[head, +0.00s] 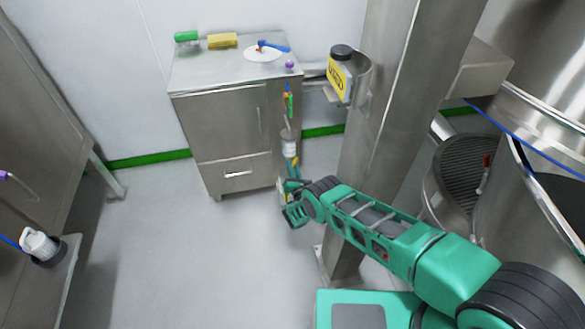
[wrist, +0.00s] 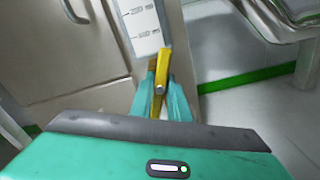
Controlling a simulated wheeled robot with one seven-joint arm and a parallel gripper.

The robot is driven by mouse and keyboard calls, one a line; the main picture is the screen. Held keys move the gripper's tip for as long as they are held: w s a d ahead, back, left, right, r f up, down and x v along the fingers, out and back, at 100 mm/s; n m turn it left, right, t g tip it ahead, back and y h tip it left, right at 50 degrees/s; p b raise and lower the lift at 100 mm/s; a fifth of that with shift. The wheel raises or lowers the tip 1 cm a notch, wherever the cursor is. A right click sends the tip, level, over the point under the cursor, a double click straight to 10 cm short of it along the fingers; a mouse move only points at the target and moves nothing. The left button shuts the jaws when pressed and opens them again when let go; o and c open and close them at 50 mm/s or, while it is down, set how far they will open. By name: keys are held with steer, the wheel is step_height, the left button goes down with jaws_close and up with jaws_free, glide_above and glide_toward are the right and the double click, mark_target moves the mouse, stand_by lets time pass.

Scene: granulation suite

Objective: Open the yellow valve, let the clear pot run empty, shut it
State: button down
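The clear pot (head: 289,147), with a white printed label, is fixed at the right side of the steel cabinet. The label (wrist: 143,22) fills the top of the wrist view. The yellow valve (wrist: 163,60) is just below it, its lever pointing down toward my camera. My gripper (wrist: 161,85) has one teal finger on each side of the lever. Whether the fingers press on it is not clear. In the head view, my gripper (head: 290,185) is just below the pot and hides most of the valve. The liquid level cannot be made out.
The steel cabinet (head: 220,125) carries a green-handled tool, a yellow block and a blue-handled item on a white disc. A yellow-labelled jar (head: 340,72) sits in a bracket on the steel column (head: 385,110). Large steel vessels stand right. The floor (head: 190,260) at left is clear.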

steer(key=shift+n, duration=2)
steer(key=c, duration=1.7)
jaws_free()
steer(key=v, duration=1)
steer(key=shift+s, duration=0.35)
